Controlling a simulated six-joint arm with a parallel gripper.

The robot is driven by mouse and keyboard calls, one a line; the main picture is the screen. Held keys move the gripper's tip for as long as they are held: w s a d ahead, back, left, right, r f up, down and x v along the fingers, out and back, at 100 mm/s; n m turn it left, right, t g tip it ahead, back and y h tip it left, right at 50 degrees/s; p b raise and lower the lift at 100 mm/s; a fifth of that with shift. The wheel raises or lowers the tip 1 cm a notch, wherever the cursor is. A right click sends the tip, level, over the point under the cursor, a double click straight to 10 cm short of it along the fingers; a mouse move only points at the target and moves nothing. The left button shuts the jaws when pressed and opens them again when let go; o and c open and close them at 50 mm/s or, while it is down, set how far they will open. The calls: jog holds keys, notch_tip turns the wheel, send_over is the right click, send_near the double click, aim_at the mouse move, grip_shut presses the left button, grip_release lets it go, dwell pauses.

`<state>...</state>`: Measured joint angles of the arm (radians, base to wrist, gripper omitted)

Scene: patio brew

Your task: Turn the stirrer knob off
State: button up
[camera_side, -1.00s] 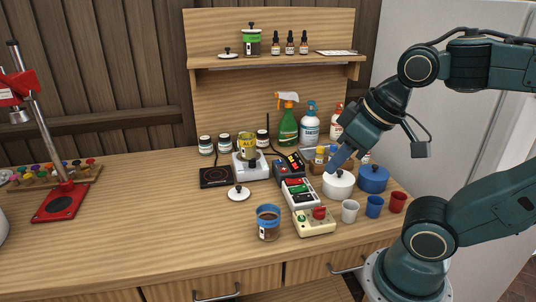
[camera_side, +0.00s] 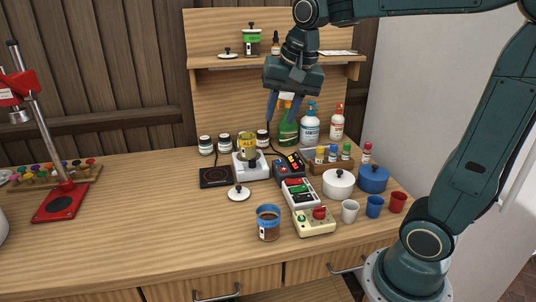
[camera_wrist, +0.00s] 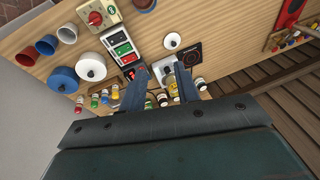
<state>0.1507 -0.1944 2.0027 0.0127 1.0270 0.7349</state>
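The stirrer (camera_side: 243,176) is a small white unit on the bench with a yellow jar (camera_side: 247,143) on top. Its dark knob (camera_side: 253,163) faces the front; its exact turn angle is too small to read. In the wrist view the stirrer (camera_wrist: 163,66) lies between and beyond my fingers, partly hidden by them. My gripper (camera_side: 281,119) is open and empty, pointing down, above and to the right of the stirrer and apart from it. It also shows in the wrist view (camera_wrist: 162,68) with its two blue fingers spread.
A black hotplate (camera_side: 215,177) sits left. Bottles (camera_side: 310,125) stand behind. A shelf (camera_side: 290,60) overhangs the back.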

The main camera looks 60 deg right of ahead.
jog(key=w+d+f+m+g, duration=0.2)
jog(key=w+d+f+m, duration=0.1)
jog(key=w+d+m, duration=0.55)
jog(key=m+g, duration=0.1)
jog(key=m, duration=0.5)
send_over(252, 159)
notch_tip(252, 159, down, 8)
jog(key=shift+s+a, duration=0.15)
jog(key=shift+s, duration=0.1)
jog(key=shift+f, duration=0.15)
jog(key=shift+w+d+f, duration=0.1)
jog(key=shift+w+f, duration=0.05)
jog(key=shift+f, duration=3.25)
jog(key=shift+w+d+f, duration=0.1)
jog(key=shift+f, duration=3.25)
grip_shut()
